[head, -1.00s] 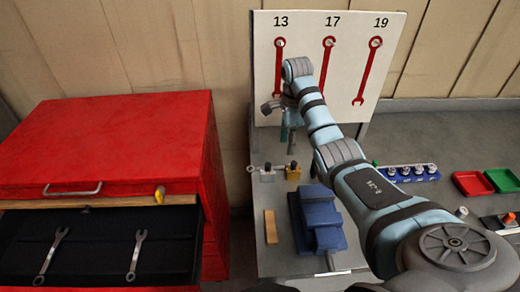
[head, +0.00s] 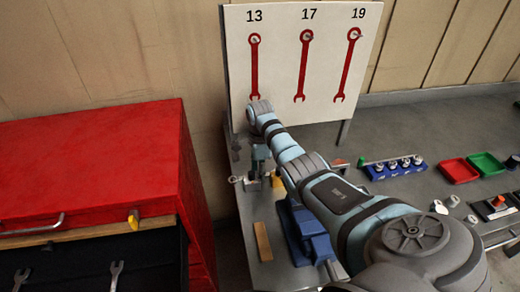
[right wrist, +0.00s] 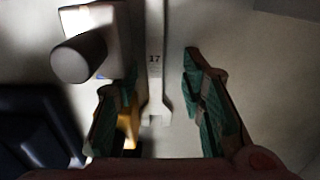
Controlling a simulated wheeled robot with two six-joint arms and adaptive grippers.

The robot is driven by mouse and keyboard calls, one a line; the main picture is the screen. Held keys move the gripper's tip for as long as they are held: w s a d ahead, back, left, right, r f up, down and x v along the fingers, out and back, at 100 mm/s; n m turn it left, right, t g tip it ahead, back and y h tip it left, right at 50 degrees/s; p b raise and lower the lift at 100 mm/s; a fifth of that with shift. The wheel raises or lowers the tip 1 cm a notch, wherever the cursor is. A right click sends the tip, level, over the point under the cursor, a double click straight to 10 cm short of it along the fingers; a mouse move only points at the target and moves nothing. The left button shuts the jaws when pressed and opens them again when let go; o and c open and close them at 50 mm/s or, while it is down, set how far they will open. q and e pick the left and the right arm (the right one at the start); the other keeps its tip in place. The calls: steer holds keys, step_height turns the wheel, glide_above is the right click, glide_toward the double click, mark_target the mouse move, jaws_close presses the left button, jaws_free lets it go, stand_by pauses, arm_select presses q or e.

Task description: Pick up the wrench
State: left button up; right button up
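A pale wrench marked 17 (right wrist: 155,82) shows in the right wrist view, its open jaw towards the bottom of the picture. My right gripper (right wrist: 148,78) is open, with its green-padded fingers on either side of the wrench and a gap visible to each. In the head view my right gripper (head: 258,170) points down over the far left part of the bench, by a small yellow block (head: 277,181). The arm hides much of that spot. Two other wrenches, a left one (head: 20,278) and a right one (head: 116,274), lie in the open drawer. My left gripper is not in view.
A board (head: 330,75) with red wrench outlines 13, 17 and 19 stands behind the gripper. A blue vise-like block (head: 305,230) and a wooden bar (head: 263,241) are nearer. The red cabinet (head: 90,160) is left; a blue holder (head: 395,168) and red tray (head: 459,171) are right.

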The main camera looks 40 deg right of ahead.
steer(key=shift+f, duration=0.15)
steer(key=shift+s, duration=0.25)
steer(key=shift+s+r, duration=0.2)
steer(key=shift+r, duration=0.05)
steer(key=shift+d, duration=0.1)
steer(key=shift+w+f, duration=0.15)
steer(key=c, duration=0.4)
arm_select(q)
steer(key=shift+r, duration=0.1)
arm_select(e)
jaws_close()
